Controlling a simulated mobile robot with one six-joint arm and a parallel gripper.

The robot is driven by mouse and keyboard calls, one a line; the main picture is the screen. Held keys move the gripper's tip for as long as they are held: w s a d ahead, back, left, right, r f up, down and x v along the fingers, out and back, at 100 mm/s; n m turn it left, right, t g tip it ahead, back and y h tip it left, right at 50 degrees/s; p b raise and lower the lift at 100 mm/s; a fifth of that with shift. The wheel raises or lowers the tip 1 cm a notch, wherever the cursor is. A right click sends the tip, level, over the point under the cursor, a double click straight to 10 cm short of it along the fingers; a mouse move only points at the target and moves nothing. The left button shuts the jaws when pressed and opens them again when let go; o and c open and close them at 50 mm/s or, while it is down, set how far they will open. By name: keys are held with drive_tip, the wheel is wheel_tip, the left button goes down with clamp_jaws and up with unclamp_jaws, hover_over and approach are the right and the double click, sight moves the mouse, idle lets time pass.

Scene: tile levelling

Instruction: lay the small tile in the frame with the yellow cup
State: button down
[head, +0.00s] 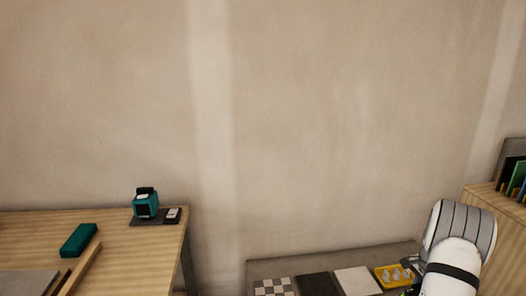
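No frame with a yellow cup can be made out in the head view. Several flat squares lie in a row on a low grey bench (260,269): a checkered one (273,287), a dark one (318,285) and a white one (357,281). I cannot tell whether any of them is the small tile. A yellow tray (381,284) with several pale pieces sits at the row's right end. My white arm stands at the lower right, beside the tray in the picture.
A wooden table (130,246) at left bears a teal device (146,203) on a dark mat, a teal block (78,240), a wooden strip (80,270) and a grey slab (28,283). A wooden cabinet (503,222) at right holds upright coloured items (515,180). A bare wall stands behind.

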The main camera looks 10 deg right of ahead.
drive_tip(key=s+d, duration=0.5)
drive_tip(key=d, duration=0.6)
drive_tip(key=s+d+p, duration=0.1)
drive_tip(key=s+d, duration=0.4)
drive_tip(key=d, duration=0.5)
drive_tip(key=shift+s+d, duration=0.35)
drive_tip(key=shift+s, duration=0.05)
drive_tip(key=shift+f, duration=0.1)
drive_tip(key=shift+f+b, duration=0.95)
drive_tip(key=shift+f, duration=1.1)
drive_tip(key=shift+f, duration=0.15)
drive_tip(key=shift+f+b, duration=1)
drive_tip(key=shift+f, duration=0.45)
